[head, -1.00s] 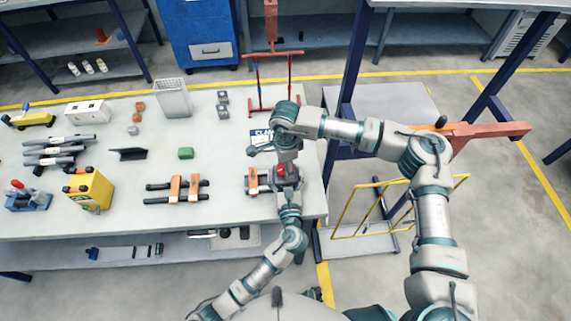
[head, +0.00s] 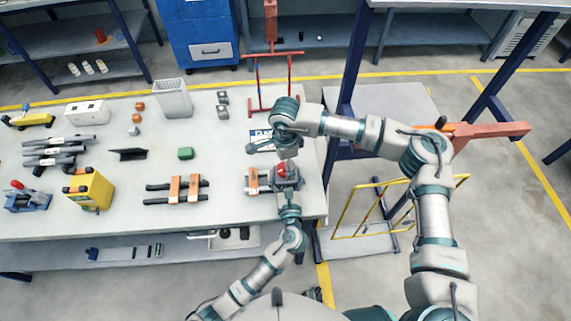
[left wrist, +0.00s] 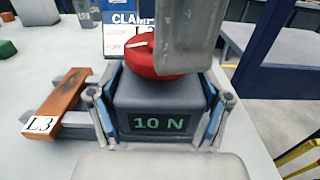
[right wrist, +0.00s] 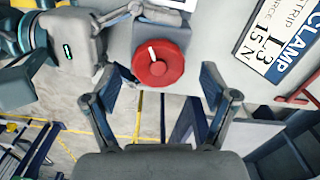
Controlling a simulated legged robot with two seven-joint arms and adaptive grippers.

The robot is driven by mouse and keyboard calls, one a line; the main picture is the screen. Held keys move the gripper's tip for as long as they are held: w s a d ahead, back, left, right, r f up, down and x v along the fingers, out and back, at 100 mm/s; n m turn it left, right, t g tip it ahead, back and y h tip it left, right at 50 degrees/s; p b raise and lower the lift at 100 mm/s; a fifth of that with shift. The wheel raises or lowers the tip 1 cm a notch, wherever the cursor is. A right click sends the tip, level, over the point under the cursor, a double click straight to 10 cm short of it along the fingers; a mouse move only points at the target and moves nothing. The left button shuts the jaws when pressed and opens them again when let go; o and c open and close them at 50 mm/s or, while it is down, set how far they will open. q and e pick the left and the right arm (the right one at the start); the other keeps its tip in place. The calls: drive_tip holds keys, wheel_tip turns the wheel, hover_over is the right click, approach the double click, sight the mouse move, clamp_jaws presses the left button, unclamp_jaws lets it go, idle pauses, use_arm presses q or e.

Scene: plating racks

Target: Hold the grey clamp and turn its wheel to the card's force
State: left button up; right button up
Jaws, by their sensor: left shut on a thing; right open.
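The grey clamp (left wrist: 165,95) stands at the table's right front edge; its display (left wrist: 159,123) reads 10 N. My left gripper (left wrist: 158,108) is shut on the clamp's body, one finger on each side. The red wheel (right wrist: 158,62), with a white mark, sits on top of the clamp; it also shows in the head view (head: 279,171). My right gripper (right wrist: 161,80) is open, with the wheel between and just beyond its fingertips; contact is not visible. The card (right wrist: 275,42) behind the clamp reads CLAMP, strip L3, force 15 N.
Another clamped pair of bars (head: 176,190) and a yellow box (head: 90,190) are farther left. A red stand (head: 272,85) is behind the card.

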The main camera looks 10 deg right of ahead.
wheel_tip(320, 180, up, 11)
drive_tip(key=shift+f, duration=0.1)
idle(0.4)
wheel_tip(320, 180, down, 12)
drive_tip(key=m, duration=1.6)
drive_tip(key=shift+d+m, duration=0.1)
drive_tip(key=shift+m, duration=0.2)
drive_tip(key=c, duration=1.2)
